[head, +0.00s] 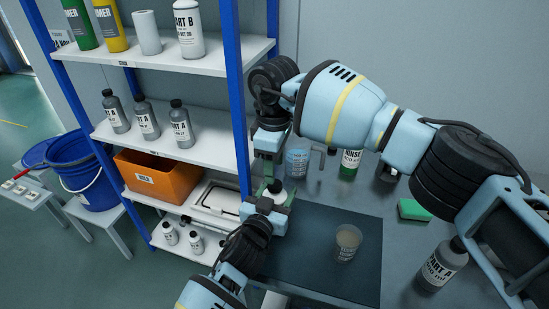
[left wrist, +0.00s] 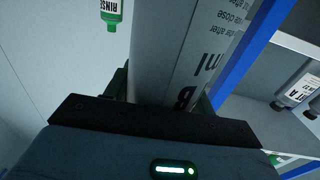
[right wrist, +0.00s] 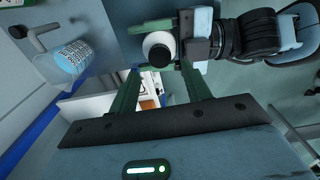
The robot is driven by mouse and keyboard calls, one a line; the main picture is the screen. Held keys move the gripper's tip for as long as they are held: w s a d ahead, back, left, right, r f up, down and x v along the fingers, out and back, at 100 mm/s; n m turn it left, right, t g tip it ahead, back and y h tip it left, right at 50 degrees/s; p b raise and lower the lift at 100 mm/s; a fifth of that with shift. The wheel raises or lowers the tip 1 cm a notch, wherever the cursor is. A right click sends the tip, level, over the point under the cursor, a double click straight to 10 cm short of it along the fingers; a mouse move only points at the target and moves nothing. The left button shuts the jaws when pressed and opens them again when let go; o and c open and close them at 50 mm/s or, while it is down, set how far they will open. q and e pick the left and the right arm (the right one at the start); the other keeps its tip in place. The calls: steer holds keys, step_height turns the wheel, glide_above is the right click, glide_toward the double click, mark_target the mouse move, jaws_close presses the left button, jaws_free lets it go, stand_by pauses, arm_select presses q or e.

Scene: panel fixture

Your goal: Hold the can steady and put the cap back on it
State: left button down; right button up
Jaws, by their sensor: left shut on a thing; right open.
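The can (head: 274,197), a pale bottle with a white top, is upright between the fingers of my left gripper (head: 268,203). In the left wrist view the can (left wrist: 175,50) fills the space between the fingers, with printed text including "ml" and "B". My right gripper (head: 268,166) is open, pointing down just above the can. In the right wrist view the round white top of the can (right wrist: 159,40), with a dark centre, shows between and beyond the open fingers (right wrist: 160,82). I cannot tell whether that dark centre is the cap or an opening. I see no separate cap elsewhere.
A shelf rack (head: 175,150) with bottles and an orange bin (head: 155,180) stands left.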

steer(key=n, duration=0.7)
steer(key=shift+r, duration=0.2)
steer(key=n, duration=0.6)
steer(key=shift+r+n, duration=0.2)
steer(key=shift+n, duration=0.1)
steer(key=n, duration=0.3)
steer(key=shift+r, duration=0.1)
steer(key=n, duration=0.4)
steer(key=shift+r+n, duration=0.15)
steer(key=shift+n, duration=0.25)
steer(key=n, duration=0.6)
steer(key=shift+r, duration=0.2)
steer(key=n, duration=0.6)
steer(key=shift+r+n, duration=0.15)
steer(key=shift+n, duration=0.15)
steer(key=n, duration=0.6)
steer(key=shift+d+r, duration=0.1)
steer(key=shift+r, duration=0.1)
steer(key=n, duration=0.6)
steer(key=shift+r+n, duration=0.2)
steer(key=shift+n, duration=0.2)
steer(key=n, duration=0.7)
steer(key=shift+r, duration=0.2)
